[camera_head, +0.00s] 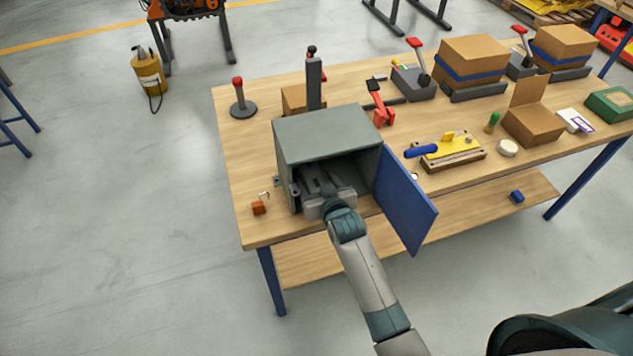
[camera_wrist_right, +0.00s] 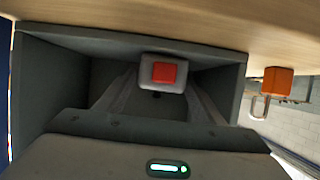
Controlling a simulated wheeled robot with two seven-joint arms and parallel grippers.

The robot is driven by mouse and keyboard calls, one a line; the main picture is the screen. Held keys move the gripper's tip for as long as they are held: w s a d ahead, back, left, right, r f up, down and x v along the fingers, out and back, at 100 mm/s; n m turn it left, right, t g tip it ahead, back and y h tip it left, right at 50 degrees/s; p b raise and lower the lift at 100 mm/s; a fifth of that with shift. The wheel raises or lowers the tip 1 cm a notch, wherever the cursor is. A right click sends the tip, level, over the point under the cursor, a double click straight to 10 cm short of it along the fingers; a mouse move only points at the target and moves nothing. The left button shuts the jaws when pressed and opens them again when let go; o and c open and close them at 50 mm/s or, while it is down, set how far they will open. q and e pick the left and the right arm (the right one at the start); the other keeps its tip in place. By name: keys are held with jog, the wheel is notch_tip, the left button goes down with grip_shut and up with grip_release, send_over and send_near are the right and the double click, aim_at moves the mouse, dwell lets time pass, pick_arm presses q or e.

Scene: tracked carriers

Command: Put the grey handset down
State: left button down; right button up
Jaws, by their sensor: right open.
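A grey box cabinet (camera_head: 320,133) stands on the workbench with its blue door (camera_head: 405,200) swung open to the right. My right gripper (camera_head: 318,178) reaches into it through the open front. In the right wrist view, the gripper (camera_wrist_right: 160,92) is open inside the cabinet (camera_wrist_right: 58,80). A small light-grey block with a red square face (camera_wrist_right: 150,73) shows between or just beyond the fingertips; I cannot tell whether they touch it. It may be the grey handset, but I cannot identify the handset for certain. My left gripper is out of view.
An orange padlock (camera_head: 258,208) sits left of the cabinet opening, also in the wrist view (camera_wrist_right: 278,80). A dark grey post (camera_head: 314,82) rises behind the cabinet. A red clamp (camera_head: 381,112) and a yellow-topped fixture (camera_head: 452,150) stand to the right. The bench's left end is mostly clear.

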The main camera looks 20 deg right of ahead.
jog(key=shift+s+r, duration=0.1)
jog(key=shift+r, duration=0.05)
jog(key=b+v, duration=0.1)
jog(key=v, duration=1)
jog(key=shift+s+r+b, duration=0.25)
jog(key=shift+s+b, duration=0.05)
jog(key=shift+s, duration=0.05)
jog(key=s+d+f+n+g, duration=0.1)
jog(key=s+f+g, duration=0.2)
jog(key=s+f, duration=0.75)
jog(key=s+f+g, duration=0.3)
jog(key=s+f, duration=0.1)
jog(key=f, duration=1.3)
jog(key=s+d+f+n+g, duration=0.1)
jog(key=s+f+g, duration=0.2)
jog(key=s+f, duration=0.7)
jog(key=s+d+f+g, duration=0.1)
jog(key=s+d+f, duration=0.2)
jog(key=s+f, duration=0.6)
jog(key=s+d+f+g, duration=0.2)
jog(key=s+f, duration=0.7)
jog(key=s, duration=0.6)
jog(key=shift+d+f+g+b, duration=0.25)
jog(key=shift+d+g+b, duration=0.05)
jog(key=shift+d, duration=0.05)
jog(key=shift+c, duration=0.2)
